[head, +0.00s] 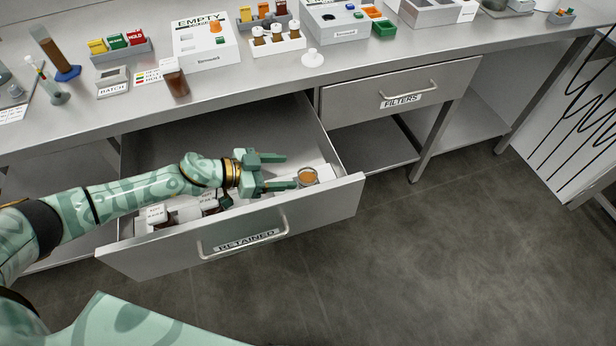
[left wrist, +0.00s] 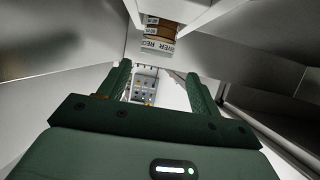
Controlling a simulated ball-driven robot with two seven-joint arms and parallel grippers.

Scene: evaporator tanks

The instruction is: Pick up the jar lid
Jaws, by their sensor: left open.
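My left gripper (head: 288,171) is open and empty, reaching over the open drawer marked RETAINED (head: 345,200). A round glass jar (head: 308,176) with amber-brown contents stands at the drawer's right end, just beyond the fingertips. In the left wrist view, a labelled brown jar (left wrist: 160,38) shows upside down ahead of the open fingers (left wrist: 160,82), with a gap between. A small white round piece with a knob, looking like a lid (head: 313,57), lies on the counter edge. I cannot tell whether the jar in the drawer carries a lid. My right gripper is out of view.
Other small jars (head: 209,206) and white cards lie in the drawer under my arm. The drawer's walls surround the gripper closely. The counter (head: 262,78) holds an EMPTY box (head: 203,45), a jar rack and coloured blocks. A shut FILTERS drawer (head: 400,98) is at right.

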